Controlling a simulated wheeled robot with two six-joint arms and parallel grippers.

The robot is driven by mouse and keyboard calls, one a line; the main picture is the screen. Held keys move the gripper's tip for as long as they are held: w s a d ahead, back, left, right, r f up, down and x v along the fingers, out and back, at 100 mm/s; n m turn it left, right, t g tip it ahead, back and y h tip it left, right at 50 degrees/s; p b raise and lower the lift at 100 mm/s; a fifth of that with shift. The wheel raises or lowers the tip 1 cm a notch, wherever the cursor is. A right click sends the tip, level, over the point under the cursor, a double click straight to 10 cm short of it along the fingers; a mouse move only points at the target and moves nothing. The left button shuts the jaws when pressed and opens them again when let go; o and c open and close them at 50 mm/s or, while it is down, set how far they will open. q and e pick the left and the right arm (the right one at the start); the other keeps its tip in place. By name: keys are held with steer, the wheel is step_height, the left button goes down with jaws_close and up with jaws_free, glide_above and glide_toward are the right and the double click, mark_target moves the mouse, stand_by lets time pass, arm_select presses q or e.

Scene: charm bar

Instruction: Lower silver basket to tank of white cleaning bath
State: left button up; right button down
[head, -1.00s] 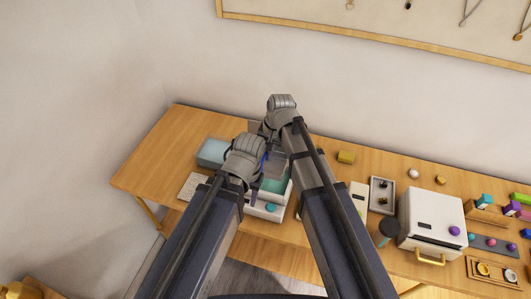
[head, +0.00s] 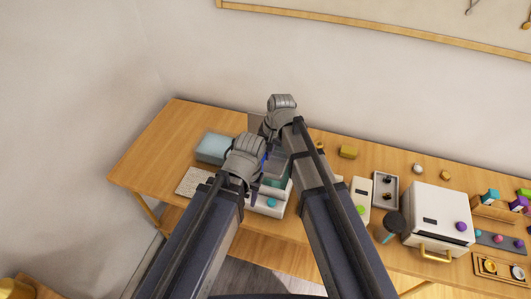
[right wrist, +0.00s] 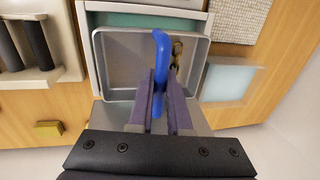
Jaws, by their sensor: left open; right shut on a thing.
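The silver basket (right wrist: 118,62) is a shallow grey tray with a blue handle (right wrist: 160,45) and a small gold piece inside. My right gripper (right wrist: 160,88) is shut on the blue handle. In the right wrist view the basket overlaps the white tank (right wrist: 88,60) with its teal bath (right wrist: 150,20); its exact height is unclear. In the head view, my arms partly hide the basket (head: 276,163) and the white tank (head: 268,208). My left gripper (head: 258,160) is open close beside the basket; its fingertips are mostly hidden.
A pale blue box (head: 213,149) and a speckled mat (head: 192,182) lie left of the tank. A gold block (head: 348,152), a small tray (head: 385,190) and a white oven-like box (head: 438,215) stand to the right. The table's left end is clear.

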mark_target(265, 165)
arm_select(q)
steer(key=shift+f, duration=0.3)
arm_select(e)
steer(key=shift+f, duration=0.3)
arm_select(q)
steer(key=shift+f+b, duration=0.1)
steer(key=shift+b, duration=0.2)
arm_select(e)
steer(key=shift+f, duration=0.1)
arm_select(q)
steer(key=shift+f+b, duration=0.3)
arm_select(e)
steer(key=shift+f, duration=0.3)
arm_select(q)
steer(key=shift+f, duration=0.15)
arm_select(e)
steer(key=shift+f, duration=0.1)
arm_select(q)
steer(key=shift+f+b, duration=2.2)
steer(key=shift+b, duration=0.15)
arm_select(e)
steer(key=shift+d+x, duration=0.2)
steer(key=shift+x, duration=0.9)
steer(key=shift+d+x, duration=0.2)
steer(key=shift+x, duration=0.9)
arm_select(q)
steer(key=shift+f, duration=0.1)
arm_select(e)
steer(key=shift+s+f, duration=0.2)
